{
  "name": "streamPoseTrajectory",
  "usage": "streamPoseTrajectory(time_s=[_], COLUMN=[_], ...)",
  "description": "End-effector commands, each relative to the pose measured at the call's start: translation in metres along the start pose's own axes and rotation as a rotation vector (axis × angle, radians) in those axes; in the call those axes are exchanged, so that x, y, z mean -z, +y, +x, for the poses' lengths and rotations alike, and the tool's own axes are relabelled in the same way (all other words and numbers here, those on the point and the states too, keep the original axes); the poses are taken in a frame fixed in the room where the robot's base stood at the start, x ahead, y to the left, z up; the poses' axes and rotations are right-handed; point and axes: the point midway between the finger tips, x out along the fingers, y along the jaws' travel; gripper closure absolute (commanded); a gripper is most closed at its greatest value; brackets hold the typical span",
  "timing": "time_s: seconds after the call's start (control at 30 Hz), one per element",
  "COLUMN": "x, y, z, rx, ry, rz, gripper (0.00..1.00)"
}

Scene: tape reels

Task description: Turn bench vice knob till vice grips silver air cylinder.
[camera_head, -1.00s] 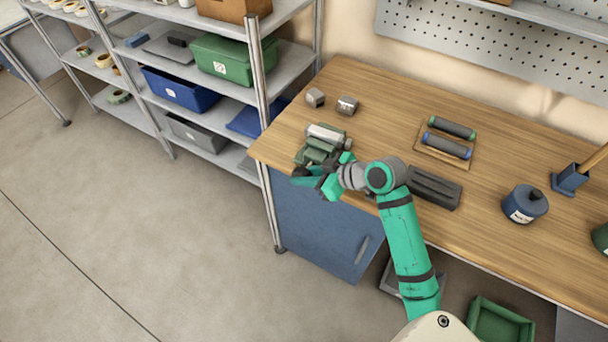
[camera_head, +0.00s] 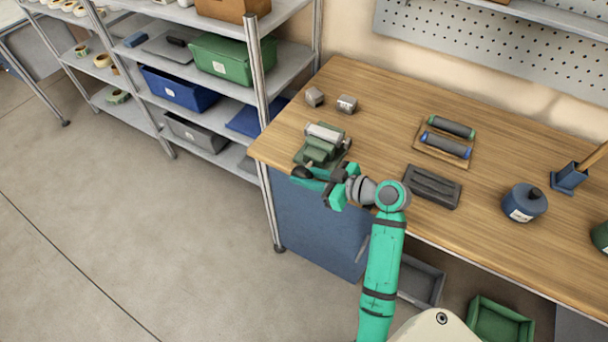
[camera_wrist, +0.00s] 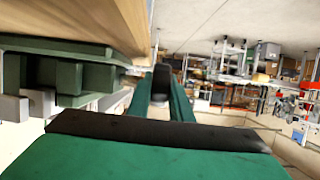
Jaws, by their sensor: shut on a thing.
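The green bench vice (camera_head: 314,157) stands at the table's left front corner. The silver air cylinder (camera_head: 324,135) lies across it, at its back part; I cannot tell from here whether the jaws touch it. The dark vice knob (camera_head: 301,172) sticks out past the table's front edge. My gripper (camera_head: 308,177) reaches it from the right and is shut on it. In the wrist view, the knob (camera_wrist: 162,80) shows between the tips of my two green fingers (camera_wrist: 161,98). The green vice body (camera_wrist: 70,76) is at the left of that view, below the wooden tabletop.
A dark grey tray (camera_head: 432,187) and a wooden board with two rollers (camera_head: 445,146) lie to the right. A blue canister (camera_head: 524,204) stands further right. A shelf post (camera_head: 264,140) rises close to the table's left end.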

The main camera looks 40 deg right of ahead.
Motion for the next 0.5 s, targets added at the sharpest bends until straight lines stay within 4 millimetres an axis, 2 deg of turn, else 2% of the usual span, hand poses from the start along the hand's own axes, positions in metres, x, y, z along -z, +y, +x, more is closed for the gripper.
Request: streamPoseTrajectory(time_s=[0.33,0.37,0.4,0.43,0.5], x=[-0.0021,-0.0021,-0.0019,-0.0016,-0.001], y=[0.0001,0.0001,-0.0001,-0.0003,-0.0006], z=[0.0022,0.0023,0.0024,0.0025,0.0027], rx=[0.001,0.001,0.001,0.002,0.003], ry=[-0.003,-0.003,-0.002,-0.002,-0.001], rz=[0.003,0.003,0.003,0.003,0.002], gripper=[1.0,0.79,0.69,0.62,0.62])
